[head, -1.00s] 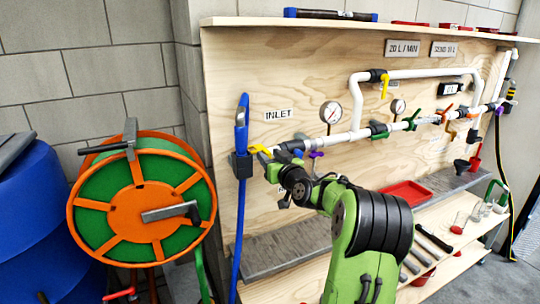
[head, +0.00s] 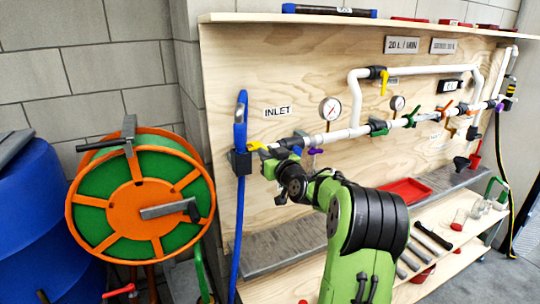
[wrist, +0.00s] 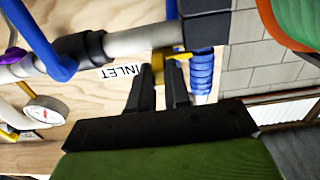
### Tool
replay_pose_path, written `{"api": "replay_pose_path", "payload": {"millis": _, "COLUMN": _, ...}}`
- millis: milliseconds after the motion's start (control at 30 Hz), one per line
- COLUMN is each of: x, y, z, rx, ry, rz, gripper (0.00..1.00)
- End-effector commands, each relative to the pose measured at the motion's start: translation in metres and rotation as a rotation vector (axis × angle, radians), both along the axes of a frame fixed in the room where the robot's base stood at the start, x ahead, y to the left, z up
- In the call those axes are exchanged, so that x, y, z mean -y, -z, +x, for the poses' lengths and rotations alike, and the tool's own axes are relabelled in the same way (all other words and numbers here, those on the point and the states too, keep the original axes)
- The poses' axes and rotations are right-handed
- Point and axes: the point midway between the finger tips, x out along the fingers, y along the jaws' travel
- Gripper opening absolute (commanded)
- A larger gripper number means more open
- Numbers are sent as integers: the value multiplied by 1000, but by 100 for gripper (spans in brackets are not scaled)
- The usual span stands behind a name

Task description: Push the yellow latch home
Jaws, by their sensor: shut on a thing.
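The yellow latch (head: 256,146) sits at the inlet end of the white pipe, just right of the blue hose. In the wrist view a yellow piece (wrist: 162,61), which looks like the latch, shows between the two dark fingertips. My gripper (wrist: 160,70) is shut on it. A brighter yellow bit shows just right of the fingertips. In the head view my gripper (head: 270,158) is at the left end of the pipe, partly hidden by my own wrist. Whether the latch is fully seated cannot be told.
The blue hose (head: 240,190) hangs left of the latch. A purple handle (head: 315,151) and a pressure gauge (head: 330,108) are close on the right. A hose reel (head: 140,195) stands at the left. A red tray (head: 404,191) lies on the bench below.

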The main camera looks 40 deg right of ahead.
Motion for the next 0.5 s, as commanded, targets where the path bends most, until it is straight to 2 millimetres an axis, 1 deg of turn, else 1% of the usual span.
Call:
{"api": "replay_pose_path", "payload": {"millis": 33, "x": -10, "y": 2, "z": 4, "rx": 4, "ry": -9, "rz": -4, "gripper": 0}}
{"api": "replay_pose_path", "payload": {"millis": 100, "x": -18, "y": 2, "z": 6, "rx": 5, "ry": -9, "rz": -3, "gripper": 0}}
{"api": "replay_pose_path", "payload": {"millis": 367, "x": -19, "y": -1, "z": 6, "rx": 5, "ry": -11, "rz": 2, "gripper": 0}}
{"api": "replay_pose_path", "payload": {"millis": 400, "x": -19, "y": -1, "z": 6, "rx": 5, "ry": -11, "rz": 2, "gripper": 23}}
{"api": "replay_pose_path", "payload": {"millis": 500, "x": -19, "y": -1, "z": 6, "rx": 4, "ry": -10, "rz": 1, "gripper": 38}}
